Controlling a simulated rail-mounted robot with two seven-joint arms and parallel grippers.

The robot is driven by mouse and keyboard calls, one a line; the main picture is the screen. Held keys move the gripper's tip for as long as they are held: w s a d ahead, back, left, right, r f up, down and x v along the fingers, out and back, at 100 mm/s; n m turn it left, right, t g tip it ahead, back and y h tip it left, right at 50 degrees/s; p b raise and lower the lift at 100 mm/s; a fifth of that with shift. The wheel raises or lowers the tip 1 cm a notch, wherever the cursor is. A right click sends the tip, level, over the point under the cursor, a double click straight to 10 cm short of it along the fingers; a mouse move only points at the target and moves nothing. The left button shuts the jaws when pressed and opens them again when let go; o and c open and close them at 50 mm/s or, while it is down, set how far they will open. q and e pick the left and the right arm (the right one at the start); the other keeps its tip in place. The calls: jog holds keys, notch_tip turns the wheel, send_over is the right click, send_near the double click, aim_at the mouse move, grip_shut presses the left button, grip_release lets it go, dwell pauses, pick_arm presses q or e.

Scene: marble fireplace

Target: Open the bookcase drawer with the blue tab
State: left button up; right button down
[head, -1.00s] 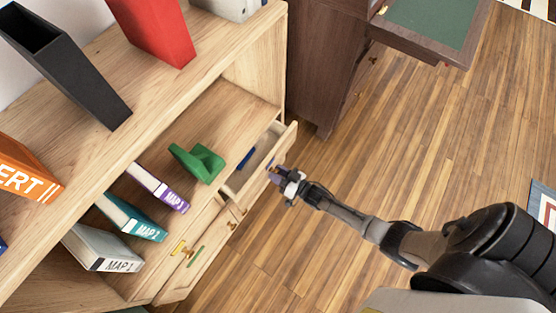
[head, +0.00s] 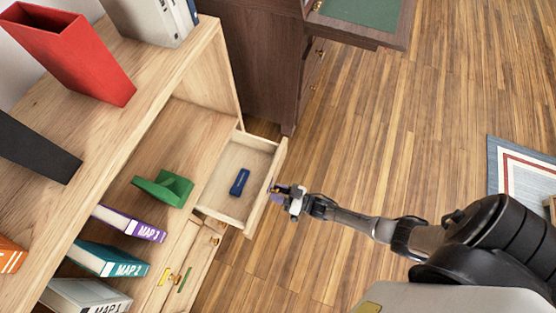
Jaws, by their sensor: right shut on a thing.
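The bookcase drawer (head: 225,204) at the far end of the wooden bookcase is pulled well out. A small dark blue object (head: 239,182) lies inside it. My right gripper (head: 279,190) is at the middle of the drawer front, outside it, shut on the drawer's handle. The fingers largely hide the handle. A small purple-blue patch shows at the fingers; I cannot tell whether it is the tab. My left gripper is not in view.
Closed drawers with a yellow tab (head: 168,279) and a green tab (head: 184,280) are nearer. Map books and a green bookend (head: 164,188) stand on the shelf above. A dark desk (head: 268,60) stands behind the open drawer.

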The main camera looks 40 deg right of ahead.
jog(key=c, duration=0.8)
grip_release()
jog(key=shift+o, duration=0.2)
jog(key=p+v, duration=0.3)
jog(key=v, duration=1)
jog(key=shift+s+d, duration=0.25)
jog(key=shift+s, duration=0.1)
